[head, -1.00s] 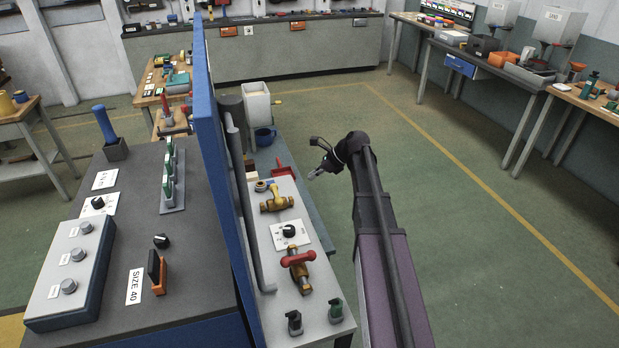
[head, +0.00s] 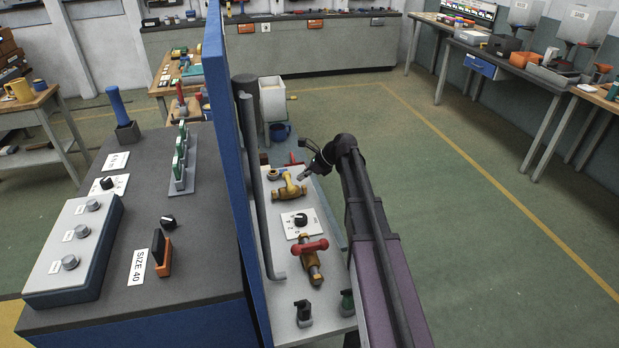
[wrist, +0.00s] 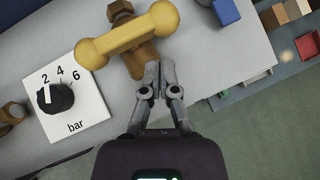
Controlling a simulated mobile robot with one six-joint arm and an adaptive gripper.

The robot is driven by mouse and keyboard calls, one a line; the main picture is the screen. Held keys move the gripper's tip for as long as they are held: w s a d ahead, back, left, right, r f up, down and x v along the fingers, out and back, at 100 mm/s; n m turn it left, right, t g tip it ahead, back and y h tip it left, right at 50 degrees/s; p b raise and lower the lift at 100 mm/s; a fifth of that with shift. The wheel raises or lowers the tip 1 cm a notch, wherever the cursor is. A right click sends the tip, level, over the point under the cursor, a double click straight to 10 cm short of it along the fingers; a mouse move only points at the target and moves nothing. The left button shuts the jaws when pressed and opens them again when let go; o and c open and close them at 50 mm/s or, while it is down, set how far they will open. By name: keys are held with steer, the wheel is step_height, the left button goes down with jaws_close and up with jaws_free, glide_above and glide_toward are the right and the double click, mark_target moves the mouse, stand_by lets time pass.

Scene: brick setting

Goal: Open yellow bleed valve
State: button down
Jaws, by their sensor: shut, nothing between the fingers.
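The yellow bleed valve (head: 289,188) sits on the grey bench, with a yellow bar handle on a brass body. In the wrist view its yellow handle (wrist: 128,37) lies slanted across the top, with rounded ends. My gripper (head: 303,176) is just right of the valve in the head view. In the wrist view my gripper (wrist: 158,68) is shut and empty, its fingertips just below the handle and close to the brass body. I cannot tell whether they touch it.
A bar dial (wrist: 55,98) lies left of my gripper in the wrist view. A red-handled valve (head: 310,250) stands nearer on the bench. A blue panel (head: 233,160) borders the bench's left side. A blue block (wrist: 226,11) lies right of the yellow handle. Open floor lies to the right.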

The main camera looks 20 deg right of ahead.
steer(key=shift+w+a, duration=0.35)
steer(key=shift+a, duration=0.55)
